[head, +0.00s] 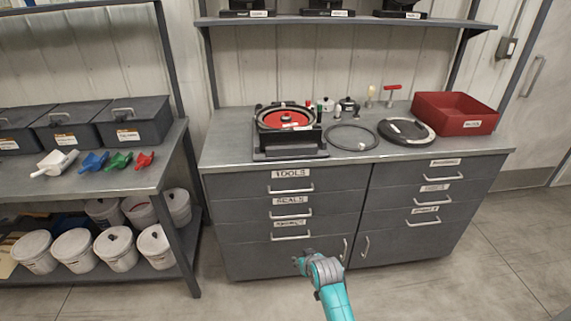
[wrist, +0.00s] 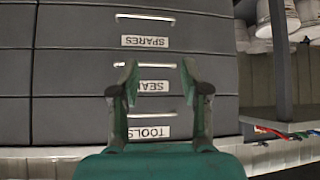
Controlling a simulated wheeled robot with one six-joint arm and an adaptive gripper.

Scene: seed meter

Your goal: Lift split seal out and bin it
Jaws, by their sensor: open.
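My gripper (head: 305,262) is open and empty, low in front of the cabinet's drawers in the head view. In the wrist view its two fingers (wrist: 158,78) stand apart before the drawer fronts, which appear upside down. The seed meter (head: 287,130) sits on the bench with its housing open and a red disc (head: 286,119) inside. A thin dark ring (head: 352,138) lies flat on the bench beside it. I cannot tell whether a split seal is inside the meter. A red open bin (head: 455,113) with a white label stands at the right end of the bench.
A round black cover (head: 407,131) lies between ring and bin. Small bottles and a red T-handle tool (head: 392,93) stand behind. Drawers labelled TOOLS (head: 291,174), SEALS and SPARES are shut. A left table (head: 110,181) holds coloured scoops and lidded boxes. The floor in front is clear.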

